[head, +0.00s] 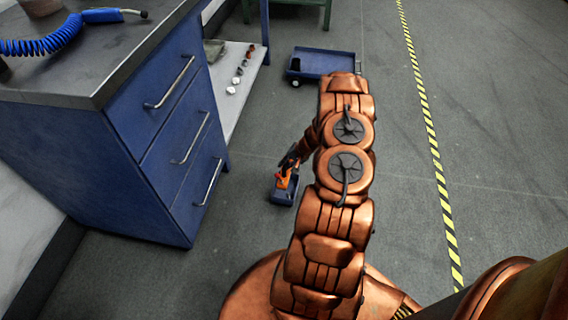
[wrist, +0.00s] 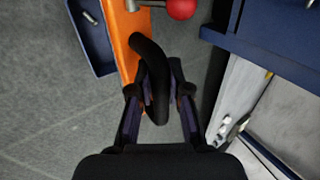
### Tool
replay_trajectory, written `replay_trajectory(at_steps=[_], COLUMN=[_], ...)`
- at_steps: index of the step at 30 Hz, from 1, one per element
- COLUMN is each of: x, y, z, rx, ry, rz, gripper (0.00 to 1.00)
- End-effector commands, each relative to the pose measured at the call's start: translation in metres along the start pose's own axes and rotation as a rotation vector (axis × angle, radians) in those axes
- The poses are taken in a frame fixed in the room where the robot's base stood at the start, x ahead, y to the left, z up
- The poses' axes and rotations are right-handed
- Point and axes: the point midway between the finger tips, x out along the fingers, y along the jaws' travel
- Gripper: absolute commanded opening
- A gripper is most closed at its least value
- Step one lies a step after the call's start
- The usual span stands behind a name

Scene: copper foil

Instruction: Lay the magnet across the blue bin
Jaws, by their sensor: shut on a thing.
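The magnet is an orange bar with a curved black handle and a red ball knob; its orange body (wrist: 121,45) runs up the middle of the wrist view. My gripper (wrist: 160,88) is shut on the black handle. In the head view the magnet (head: 283,182) shows as a small orange patch below my gripper (head: 289,161). The blue bin (head: 283,198) is on the floor right under it. In the wrist view the bin (wrist: 104,66) lies to the left of the magnet, partly covered by it. I cannot tell whether magnet and bin touch.
A blue drawer cabinet (head: 155,150) with handles stands to the left, close to the bin. A low shelf (head: 247,85) with several small items is behind it. A blue cart (head: 325,62) stands farther back. Grey floor is clear to the right.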

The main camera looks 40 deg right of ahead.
Motion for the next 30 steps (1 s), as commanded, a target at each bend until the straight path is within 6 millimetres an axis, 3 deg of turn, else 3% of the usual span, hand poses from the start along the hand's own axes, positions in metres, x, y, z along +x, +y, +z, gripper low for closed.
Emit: replay_trajectory(at_steps=[30], x=[0.054], y=[0.030], z=[0.000], rx=[-0.005], ry=[-0.002], rz=[-0.001], gripper=[0.00])
